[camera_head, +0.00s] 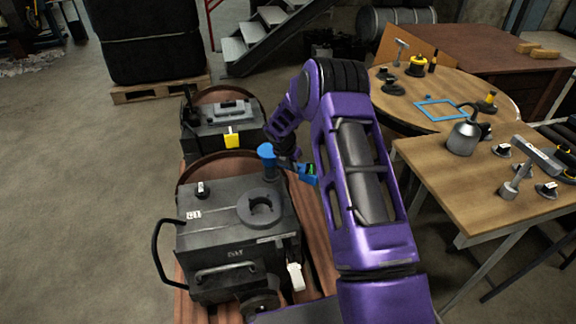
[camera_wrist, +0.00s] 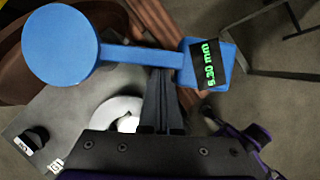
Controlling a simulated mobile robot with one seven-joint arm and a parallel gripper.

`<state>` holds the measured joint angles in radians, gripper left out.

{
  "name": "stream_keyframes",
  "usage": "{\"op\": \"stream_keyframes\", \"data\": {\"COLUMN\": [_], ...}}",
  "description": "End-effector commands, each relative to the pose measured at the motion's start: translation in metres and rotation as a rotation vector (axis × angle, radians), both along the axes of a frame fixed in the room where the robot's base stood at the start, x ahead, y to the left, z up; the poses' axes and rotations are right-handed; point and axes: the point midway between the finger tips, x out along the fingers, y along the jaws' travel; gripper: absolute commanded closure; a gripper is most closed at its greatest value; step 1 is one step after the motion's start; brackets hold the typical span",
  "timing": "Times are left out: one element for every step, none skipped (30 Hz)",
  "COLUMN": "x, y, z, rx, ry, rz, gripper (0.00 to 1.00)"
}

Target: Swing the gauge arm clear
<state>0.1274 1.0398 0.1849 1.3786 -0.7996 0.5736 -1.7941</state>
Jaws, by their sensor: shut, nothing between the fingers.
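The blue gauge arm has a round disc-shaped end (camera_wrist: 62,44), a straight bar (camera_wrist: 138,56) and a block with a green-lit display (camera_wrist: 208,62) that reads in mm. In the head view its round blue post top (camera_head: 267,152) stands at the back right of the near engine block, and the display block (camera_head: 309,173) points right. My gripper (camera_wrist: 160,78) is shut and empty. Its fingertips are at the bar, close to the display block; I cannot tell whether they touch. In the head view my arm partly covers the gripper (camera_head: 287,163).
The near dark engine block (camera_head: 215,238) has a ring-shaped opening (camera_head: 261,207) and a side handle (camera_head: 162,257). A second block with a yellow tag (camera_head: 231,137) stands behind it. Wooden tables with tools (camera_head: 420,158) are at the right. Floor at the left is clear.

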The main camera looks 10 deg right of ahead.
Motion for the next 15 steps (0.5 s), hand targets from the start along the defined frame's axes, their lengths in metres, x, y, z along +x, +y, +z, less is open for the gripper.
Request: {"op": "stream_keyframes", "data": {"x": [0.002, 0.004, 0.006, 0.009, 0.011, 0.014, 0.016, 0.019, 0.022, 0.024, 0.027, 0.03, 0.033, 0.035, 0.039], "y": [-0.006, -0.009, -0.013, -0.015, -0.018, -0.021, -0.024, -0.026, -0.029, -0.031, -0.034, -0.035, -0.036, -0.038, -0.04], "z": [0.004, 0.004, 0.004, 0.004, 0.004, 0.003, 0.003, 0.003, 0.002, 0.001, 0.001, 0.0, 0.0, -0.001, -0.001], "rx": [0.002, 0.001, 0.002, 0.002, 0.002, 0.002, 0.002, 0.003, 0.004, 0.004, 0.003, 0.003, 0.002, 0.0, 0.0], "ry": [0.001, 0.0, 0.001, 0.0, 0.0, -0.001, -0.001, -0.002, -0.002, -0.002, -0.003, -0.003, -0.003, -0.002, -0.003], "rz": [0.041, 0.069, 0.108, 0.136, 0.163, 0.201, 0.229, 0.258, 0.294, 0.321, 0.347, 0.368, 0.366, 0.366, 0.365], "gripper": [1.0, 1.0, 1.0, 1.0, 1.0, 1.0, 1.0, 1.0, 1.0, 1.0, 1.0, 1.0, 1.0, 1.0, 1.0]}}
